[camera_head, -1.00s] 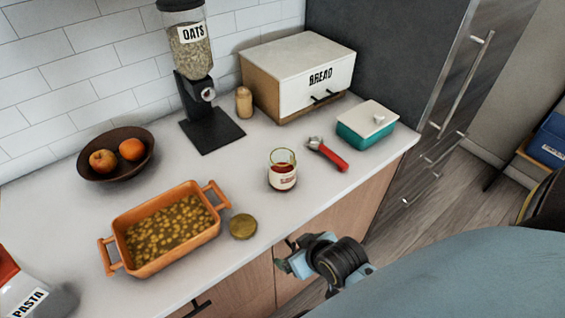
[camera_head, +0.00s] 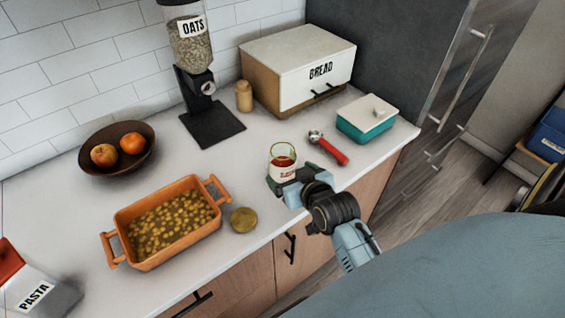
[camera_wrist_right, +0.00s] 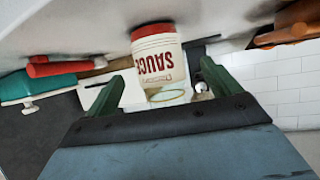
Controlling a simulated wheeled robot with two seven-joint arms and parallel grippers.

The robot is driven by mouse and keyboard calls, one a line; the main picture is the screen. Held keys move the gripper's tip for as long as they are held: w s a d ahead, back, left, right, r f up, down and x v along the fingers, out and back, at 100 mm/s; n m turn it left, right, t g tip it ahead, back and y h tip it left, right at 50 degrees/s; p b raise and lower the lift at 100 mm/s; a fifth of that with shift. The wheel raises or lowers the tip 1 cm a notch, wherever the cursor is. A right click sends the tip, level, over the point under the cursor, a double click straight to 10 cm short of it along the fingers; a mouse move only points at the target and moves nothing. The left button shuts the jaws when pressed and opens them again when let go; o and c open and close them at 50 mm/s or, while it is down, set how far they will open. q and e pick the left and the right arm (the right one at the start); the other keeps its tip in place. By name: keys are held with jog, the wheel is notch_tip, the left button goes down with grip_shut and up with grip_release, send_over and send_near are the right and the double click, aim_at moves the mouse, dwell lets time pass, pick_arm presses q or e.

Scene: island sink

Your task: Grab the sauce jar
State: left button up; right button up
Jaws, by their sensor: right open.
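My left gripper is not in view.
A red-handled tool (camera_head: 328,149) lies close right of the jar. A teal box with a white lid (camera_head: 367,118) stands farther right. A round gold lid (camera_head: 243,220) and an orange baking dish (camera_head: 109,243) are to the left. A bread box (camera_head: 290,60) stands behind.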

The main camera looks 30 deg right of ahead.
jog(key=x, duration=0.6)
jog(key=shift+w+d, duration=0.15)
jog(key=shift+w, duration=0.1)
jog(key=shift+r, duration=0.1)
jog(key=c, duration=1.3)
